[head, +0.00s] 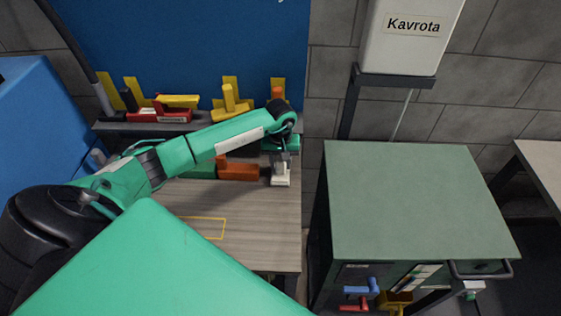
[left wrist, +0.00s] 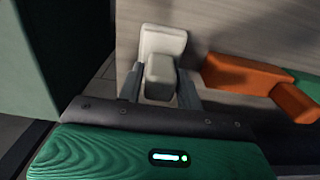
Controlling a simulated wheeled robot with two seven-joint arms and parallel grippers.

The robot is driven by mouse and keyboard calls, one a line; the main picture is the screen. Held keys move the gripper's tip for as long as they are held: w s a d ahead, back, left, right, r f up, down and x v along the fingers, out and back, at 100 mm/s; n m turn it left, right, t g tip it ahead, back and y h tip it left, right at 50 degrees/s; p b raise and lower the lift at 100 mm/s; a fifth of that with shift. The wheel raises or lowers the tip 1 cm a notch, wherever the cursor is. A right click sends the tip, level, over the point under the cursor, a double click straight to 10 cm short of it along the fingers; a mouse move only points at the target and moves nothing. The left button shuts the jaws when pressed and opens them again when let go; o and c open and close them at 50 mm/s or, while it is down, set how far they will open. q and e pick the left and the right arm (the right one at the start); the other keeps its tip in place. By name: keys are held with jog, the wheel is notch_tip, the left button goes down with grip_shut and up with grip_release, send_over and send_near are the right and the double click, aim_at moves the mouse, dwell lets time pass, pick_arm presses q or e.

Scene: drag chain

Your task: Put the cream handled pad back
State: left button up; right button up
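The cream handled pad (head: 281,181) is at the right part of the wooden bench, near its right edge. In the left wrist view the cream pad (left wrist: 164,39) shows its block-like handle pointing at the camera. My left gripper (head: 280,164) points down over the pad. In the left wrist view its two grey fingers (left wrist: 161,86) lie close against both sides of the handle and look shut on it. I cannot tell whether the pad touches the bench. My right gripper is not in view.
An orange handled piece (head: 238,170) lies just left of the pad, and also shows in the left wrist view (left wrist: 245,77). A yellow outline (head: 207,226) marks bare bench top (head: 268,235). Red and yellow pieces stand on a rear shelf. A green-topped cabinet (head: 410,200) stands right.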

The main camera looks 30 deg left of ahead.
pick_arm(q)
jog(key=shift+o, duration=1.2)
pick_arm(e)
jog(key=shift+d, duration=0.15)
pick_arm(q)
jog(key=shift+r, duration=0.35)
notch_tip(320, 180, up, 10)
jog(key=b, duration=0.4)
jog(key=shift+r, duration=0.8)
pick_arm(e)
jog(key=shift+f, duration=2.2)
pick_arm(q)
jog(key=shift+f, duration=0.1)
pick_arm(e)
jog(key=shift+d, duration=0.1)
